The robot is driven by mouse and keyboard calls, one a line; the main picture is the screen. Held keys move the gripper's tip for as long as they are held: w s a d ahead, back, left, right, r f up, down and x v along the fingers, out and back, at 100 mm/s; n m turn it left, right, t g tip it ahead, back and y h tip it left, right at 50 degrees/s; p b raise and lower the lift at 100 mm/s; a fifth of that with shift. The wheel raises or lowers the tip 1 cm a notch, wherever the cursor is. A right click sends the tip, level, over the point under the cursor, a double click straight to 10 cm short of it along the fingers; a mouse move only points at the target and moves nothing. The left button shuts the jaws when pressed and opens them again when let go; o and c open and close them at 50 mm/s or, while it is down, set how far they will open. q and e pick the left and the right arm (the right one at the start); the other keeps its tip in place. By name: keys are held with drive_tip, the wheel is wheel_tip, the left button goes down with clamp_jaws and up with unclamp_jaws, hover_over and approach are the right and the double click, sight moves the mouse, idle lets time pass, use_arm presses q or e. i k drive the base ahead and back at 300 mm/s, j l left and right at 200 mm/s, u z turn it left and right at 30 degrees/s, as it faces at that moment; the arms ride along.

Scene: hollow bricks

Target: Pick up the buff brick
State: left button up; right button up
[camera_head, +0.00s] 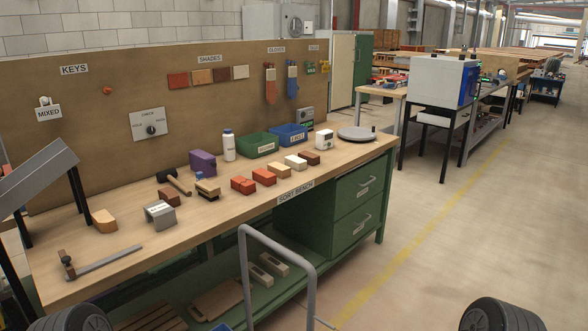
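A buff brick (279,170) lies on the wooden bench top (345,152), in a slanted row of bricks. An orange-red brick (264,177) is to its left and a cream brick (296,162) to its right. A red brick (243,185) and a dark brown brick (310,158) are at the row's ends. A separate yellowish-tan block (104,220) with a cut-looking shape lies at the bench's left. Neither of my grippers is in view.
Behind the row stand a green bin (260,145), a blue bin (289,134) and a white bottle (228,146). A purple block (202,162), mallet (178,181), brush (207,189) and grey block (160,214) lie left. A grey tube rail (277,245) stands in front.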

sight(282, 172)
drive_tip(key=i+l, duration=0.3)
drive_tip(key=l, duration=0.2)
drive_tip(key=i+l, duration=0.3)
drive_tip(key=l, duration=0.2)
drive_tip(key=i+l+z, duration=0.1)
drive_tip(key=i+l, duration=0.15)
drive_tip(key=l, duration=0.25)
drive_tip(key=i+l, duration=0.35)
drive_tip(key=l, duration=0.15)
drive_tip(key=i+l, duration=0.3)
drive_tip(key=l, duration=0.15)
drive_tip(key=i+l+z, duration=0.2)
drive_tip(key=i, duration=1)
drive_tip(key=i+j, duration=0.65)
drive_tip(key=j, duration=0.25)
